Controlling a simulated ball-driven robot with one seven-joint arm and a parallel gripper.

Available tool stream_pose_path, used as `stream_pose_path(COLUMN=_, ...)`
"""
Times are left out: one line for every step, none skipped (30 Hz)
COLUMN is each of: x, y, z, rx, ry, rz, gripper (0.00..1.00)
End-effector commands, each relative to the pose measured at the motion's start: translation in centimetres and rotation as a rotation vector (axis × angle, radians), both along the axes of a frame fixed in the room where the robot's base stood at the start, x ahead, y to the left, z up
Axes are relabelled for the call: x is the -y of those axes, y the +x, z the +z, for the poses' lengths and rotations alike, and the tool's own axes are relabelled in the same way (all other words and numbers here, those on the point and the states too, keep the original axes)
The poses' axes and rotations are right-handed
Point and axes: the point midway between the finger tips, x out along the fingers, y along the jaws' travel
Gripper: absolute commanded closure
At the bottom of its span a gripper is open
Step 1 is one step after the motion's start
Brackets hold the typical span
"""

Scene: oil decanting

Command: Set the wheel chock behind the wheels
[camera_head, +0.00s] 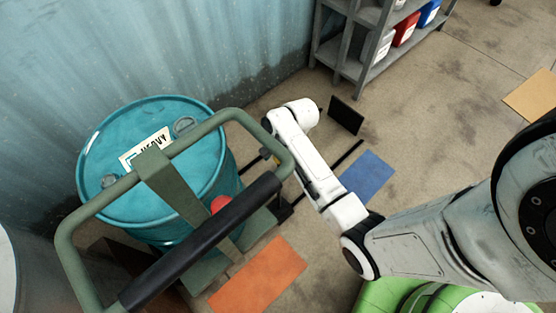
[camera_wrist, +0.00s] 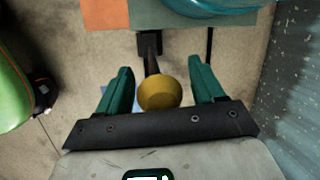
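A black block (camera_wrist: 150,43), which looks like the wheel chock, sits on the floor at the edge of a grey-green trolley plate (camera_wrist: 155,15). A dark rod rises from it to a round yellow knob (camera_wrist: 158,93). In the head view the block (camera_head: 282,208) shows beside the trolley, near the orange patch. My gripper (camera_wrist: 162,80) is open, its two green fingers on either side of the knob with gaps on both sides. In the head view its fingers are mostly hidden by my arm and the trolley handle. The trolley wheels cannot be made out clearly.
A teal drum (camera_head: 150,190) marked heavy stands on the trolley, whose green handle (camera_head: 75,235) rises close to my arm. An orange patch (camera_head: 258,276) and blue patch (camera_head: 370,176) lie on the floor. A grey shelf (camera_head: 345,66) stands at the back; open floor lies right.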

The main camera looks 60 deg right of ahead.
Motion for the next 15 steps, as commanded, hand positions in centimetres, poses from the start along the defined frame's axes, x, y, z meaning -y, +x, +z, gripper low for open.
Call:
stream_pose_path(x=0.0, y=0.0, z=0.0, rx=0.000, ry=0.000, rz=0.000, gripper=0.31)
stream_pose_path(x=0.0, y=0.0, z=0.0, rx=0.000, ry=0.000, rz=0.000, gripper=0.31)
stream_pose_path(x=0.0, y=0.0, z=0.0, rx=0.000, ry=0.000, rz=0.000, gripper=0.31)
stream_pose_path(x=0.0, y=0.0, z=0.0, rx=0.000, ry=0.000, rz=0.000, gripper=0.31)
stream_pose_path(x=0.0, y=0.0, z=0.0, rx=0.000, ry=0.000, rz=0.000, gripper=0.31)
stream_pose_path(x=0.0, y=0.0, z=0.0, rx=0.000, ry=0.000, rz=0.000, gripper=0.31)
stream_pose_path(x=0.0, y=0.0, z=0.1, rx=0.000, ry=0.000, rz=0.000, gripper=0.31)
stream_pose_path(x=0.0, y=0.0, z=0.1, rx=0.000, ry=0.000, rz=0.000, gripper=0.31)
stream_pose_path(x=0.0, y=0.0, z=0.3, rx=0.001, ry=0.000, rz=0.000, gripper=0.31)
stream_pose_path(x=0.1, y=0.0, z=0.6, rx=0.000, ry=0.000, rz=0.000, gripper=0.31)
stream_pose_path(x=0.1, y=-0.1, z=0.9, rx=0.000, ry=0.000, rz=0.000, gripper=0.31)
stream_pose_path(x=0.2, y=-0.1, z=1.4, rx=0.001, ry=0.000, rz=0.000, gripper=0.31)
stream_pose_path(x=0.3, y=-0.2, z=1.9, rx=0.002, ry=-0.001, rz=-0.001, gripper=0.31)
stream_pose_path(x=0.5, y=-0.3, z=2.4, rx=0.002, ry=-0.001, rz=-0.001, gripper=0.31)
stream_pose_path(x=0.6, y=-0.4, z=3.2, rx=0.002, ry=-0.001, rz=-0.002, gripper=0.31)
